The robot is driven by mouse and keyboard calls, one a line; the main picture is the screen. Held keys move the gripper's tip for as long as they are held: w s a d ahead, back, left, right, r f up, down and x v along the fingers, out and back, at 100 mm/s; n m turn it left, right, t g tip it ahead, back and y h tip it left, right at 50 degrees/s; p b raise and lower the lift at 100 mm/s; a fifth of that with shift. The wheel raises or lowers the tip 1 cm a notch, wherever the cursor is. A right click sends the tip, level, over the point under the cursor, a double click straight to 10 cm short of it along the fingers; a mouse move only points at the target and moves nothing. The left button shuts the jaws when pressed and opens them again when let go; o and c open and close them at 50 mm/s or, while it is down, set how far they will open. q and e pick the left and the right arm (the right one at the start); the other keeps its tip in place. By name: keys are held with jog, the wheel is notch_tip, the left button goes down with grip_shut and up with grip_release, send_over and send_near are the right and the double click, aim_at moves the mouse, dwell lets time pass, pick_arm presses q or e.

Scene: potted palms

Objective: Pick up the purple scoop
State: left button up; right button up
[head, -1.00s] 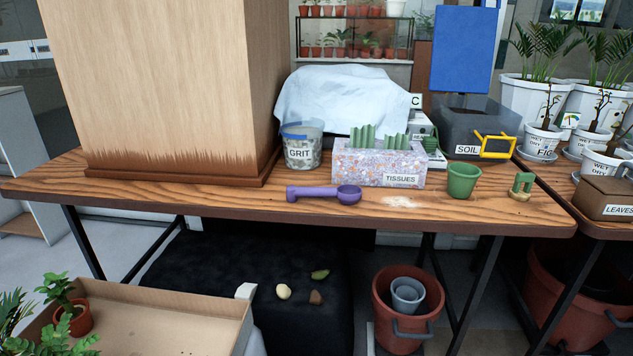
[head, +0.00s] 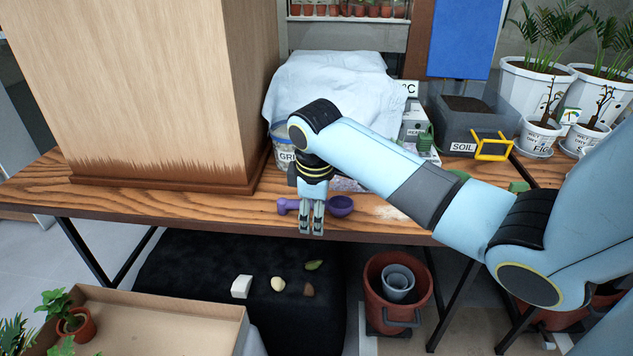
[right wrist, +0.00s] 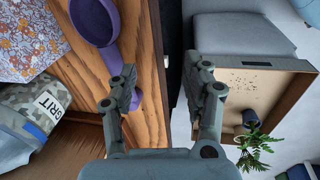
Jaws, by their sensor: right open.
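The purple scoop (head: 341,205) lies on the wooden table near its front edge, bowl to the right and handle to the left. My right gripper (head: 311,230) points down in front of the scoop's handle and hides part of it. In the right wrist view the scoop (right wrist: 94,20) is at upper left. There my right gripper (right wrist: 165,85) is open with nothing between its fingers. One finger overlaps the scoop's handle in the picture; whether they touch I cannot tell. The other finger is out past the table edge. My left gripper is not in view.
A large wooden box (head: 150,90) stands at left on the table (head: 120,205). The grit bucket (head: 281,145) and floral tissue box (right wrist: 30,38) are behind the scoop. The soil bin (head: 470,125) is at back right. A cardboard tray (head: 170,305) lies below.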

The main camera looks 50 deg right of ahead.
jog(key=w+d+r+n, duration=0.2)
jog(key=w+d+r, duration=0.15)
jog(key=r, duration=0.35)
jog(key=x, duration=0.5)
jog(key=shift+w+a, duration=0.35)
jog(key=shift+w, duration=0.05)
jog(key=x, duration=0.2)
jog(key=b+x, duration=0.1)
jog(key=x, duration=0.2)
jog(key=shift+a, duration=0.25)
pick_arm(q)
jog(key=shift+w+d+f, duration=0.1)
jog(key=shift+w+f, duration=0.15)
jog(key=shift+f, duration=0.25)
pick_arm(e)
jog(key=shift+c, duration=0.4)
grip_shut()
